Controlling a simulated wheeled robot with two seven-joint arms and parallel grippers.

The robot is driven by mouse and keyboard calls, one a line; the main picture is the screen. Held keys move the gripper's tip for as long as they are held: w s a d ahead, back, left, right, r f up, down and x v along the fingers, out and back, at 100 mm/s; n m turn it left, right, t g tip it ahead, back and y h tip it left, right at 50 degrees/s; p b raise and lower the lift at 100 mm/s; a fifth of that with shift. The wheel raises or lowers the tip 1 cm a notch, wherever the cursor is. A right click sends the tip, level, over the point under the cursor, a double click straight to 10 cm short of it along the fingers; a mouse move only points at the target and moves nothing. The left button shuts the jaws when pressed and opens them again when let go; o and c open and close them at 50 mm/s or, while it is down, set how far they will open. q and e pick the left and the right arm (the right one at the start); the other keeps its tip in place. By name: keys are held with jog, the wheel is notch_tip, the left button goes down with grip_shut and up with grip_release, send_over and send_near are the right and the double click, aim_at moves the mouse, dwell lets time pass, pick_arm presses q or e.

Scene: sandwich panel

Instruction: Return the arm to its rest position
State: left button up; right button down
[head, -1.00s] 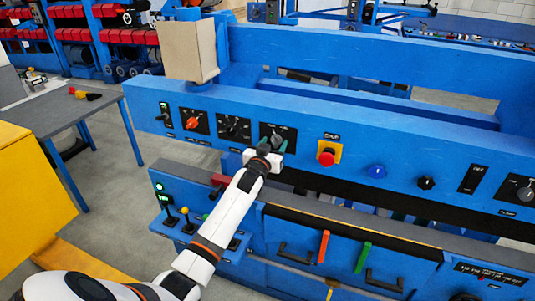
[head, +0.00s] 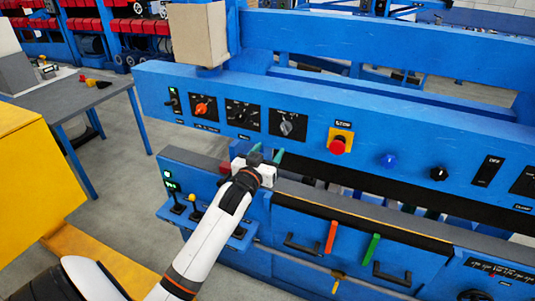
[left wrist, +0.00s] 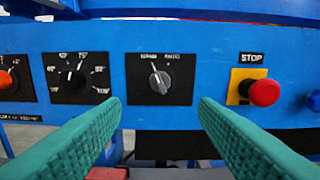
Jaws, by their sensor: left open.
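My left gripper (head: 266,158) is open and empty, just in front of the blue machine panel and below its row of controls. In the left wrist view its two green fingers (left wrist: 160,125) are spread apart, with a grey selector knob (left wrist: 160,82) on a black plate seen between and above them. That grey knob (head: 287,127) also shows in the head view, above the gripper and not touched by it. My white left arm (head: 205,245) reaches up from the lower left. My right gripper is not in view.
The blue panel (head: 365,128) carries an orange knob (head: 201,108), a black dial (head: 239,115), and a red stop button (head: 337,146) on yellow. Below are small levers (head: 195,208), an orange handle (head: 331,237) and a green handle (head: 370,249). A grey table (head: 60,112) stands left.

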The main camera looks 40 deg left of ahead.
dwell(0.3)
pick_arm(q)
jog(key=s+d+f+m+g+h, duration=0.1)
jog(key=s+d+f+g, duration=0.1)
jog(key=f, duration=1)
jog(key=s+d+f+g+h, duration=0.1)
jog(key=f+g, duration=0.2)
jog(key=f, duration=0.9)
jog(key=s+d+f+m+g+h+b, duration=0.1)
jog(key=s+d+f+g, duration=0.1)
jog(key=s+f, duration=0.45)
jog(key=s+d+f+g, duration=0.1)
jog(key=s+d+f, duration=0.15)
jog(key=f, duration=0.75)
jog(key=s+d+f+m+g+h+b, duration=0.1)
jog(key=s+d+f+g, duration=0.15)
jog(key=s+f, duration=0.65)
jog(key=s+d+f+m+g, duration=0.1)
jog(key=s+d+f+g, duration=0.15)
jog(key=s+f, duration=0.6)
jog(key=s+d+f+g, duration=0.1)
jog(key=s+d+f, duration=0.1)
jog(key=s, duration=0.8)
jog(key=s+d+f+m+g, duration=0.1)
jog(key=s+d+f+g, duration=0.1)
jog(key=s, duration=0.8)
jog(key=shift+f, duration=0.25)
